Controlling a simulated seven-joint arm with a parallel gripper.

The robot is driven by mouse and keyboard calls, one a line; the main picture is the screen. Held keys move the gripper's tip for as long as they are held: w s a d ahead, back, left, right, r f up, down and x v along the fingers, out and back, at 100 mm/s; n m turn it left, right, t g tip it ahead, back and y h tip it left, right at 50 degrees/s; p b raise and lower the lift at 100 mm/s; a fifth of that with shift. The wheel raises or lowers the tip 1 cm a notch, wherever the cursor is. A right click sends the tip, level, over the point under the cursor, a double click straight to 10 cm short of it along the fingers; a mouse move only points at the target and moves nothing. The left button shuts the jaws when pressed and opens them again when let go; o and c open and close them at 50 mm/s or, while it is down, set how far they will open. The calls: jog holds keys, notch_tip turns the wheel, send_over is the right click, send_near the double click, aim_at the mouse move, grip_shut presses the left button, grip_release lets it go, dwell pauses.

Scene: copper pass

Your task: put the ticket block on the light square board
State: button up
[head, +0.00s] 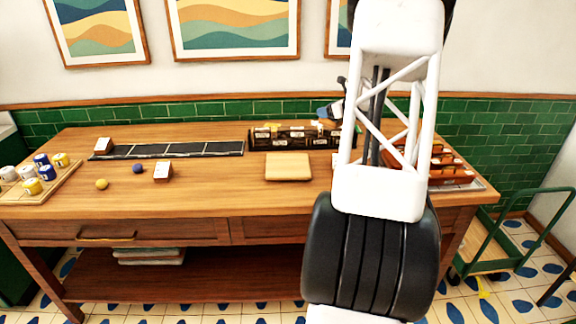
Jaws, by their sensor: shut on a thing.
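The light square board (289,166) lies flat on the wooden table, right of centre, with its top bare. I cannot tell whether either is the ticket block. My white and black arm rises in front of the table, right of the board. My gripper is not clearly visible, and what it holds is hidden behind the arm.
A long dark strip (175,150) lies along the back. A dark rack (292,137) stands behind the board. A tray (66,184) with several blue, yellow and white pots is at left. Two balls, yellow (102,184) and blue (138,168), lie nearby. An orange-brown rack (445,165) is right.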

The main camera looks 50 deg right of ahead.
jog(key=s+a+f+n+g+y, duration=0.1)
jog(key=s+a+n+y, duration=0.15)
jog(key=a, duration=1.15)
jog(key=s+a+n+y, duration=0.2)
jog(key=s+a, duration=0.1)
jog(key=a, duration=1.1)
notch_tip(320, 180, down, 7)
jog(key=shift+w+a, duration=0.15)
jog(key=shift+a, duration=0.05)
jog(key=shift+w, duration=0.1)
send_over(283, 163)
jog(key=shift+f, duration=0.7)
jog(key=shift+f, duration=1.75)
jog(key=shift+f, duration=0.1)
